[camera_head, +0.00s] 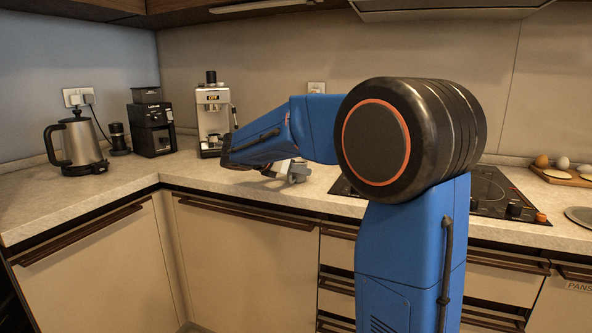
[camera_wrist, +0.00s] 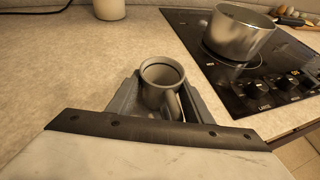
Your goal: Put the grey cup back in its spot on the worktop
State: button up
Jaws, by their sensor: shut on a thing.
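The grey cup (camera_wrist: 155,95) is upright between the jaws of my gripper (camera_wrist: 160,100) in the wrist view. Its round mouth faces up and its handle points to the lower right. My gripper is shut on it. The cup is at or just above the pale speckled worktop (camera_wrist: 80,65); I cannot tell whether its base touches. In the head view my gripper (camera_head: 288,172) shows low over the worktop (camera_head: 235,180), partly behind my blue arm. The cup cannot be clearly made out there.
A black hob (camera_wrist: 235,75) with a steel pot (camera_wrist: 238,35) lies right of the cup. A pale container (camera_wrist: 109,9) stands beyond. A coffee machine (camera_head: 212,110), a grinder (camera_head: 152,130) and a kettle (camera_head: 78,142) stand at the back left. Worktop left of the cup is clear.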

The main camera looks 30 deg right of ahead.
jog(key=shift+f, duration=0.1)
jog(key=o, duration=1.1)
jog(key=shift+o, duration=0.2)
jog(key=shift+a+r, duration=0.15)
jog(key=shift+r, duration=0.05)
jog(key=v, duration=1.1)
jog(key=shift+s+a+r, duration=0.1)
jog(key=shift+a, duration=0.2)
jog(key=s+d+f+m+g+y, duration=0.1)
jog(key=s+f+m, duration=0.15)
jog(key=s, duration=0.25)
jog(key=s+d+f+m+y, duration=0.1)
jog(key=s+f+m+y, duration=0.15)
jog(key=s, duration=0.25)
jog(key=s+a+f+m+y, duration=0.4)
jog(key=s+f+m, duration=0.4)
jog(key=s, duration=0.5)
jog(key=s+a+f+m+t+y, duration=0.1)
jog(key=s+a+f+m+y, duration=0.4)
jog(key=s, duration=0.8)
notch_tip(320, 180, down, 5)
jog(key=m, duration=0.3)
jog(key=shift+s+a+f+m, duration=0.15)
jog(key=shift+a+f+m, duration=0.05)
jog(key=shift+a+m, duration=0.1)
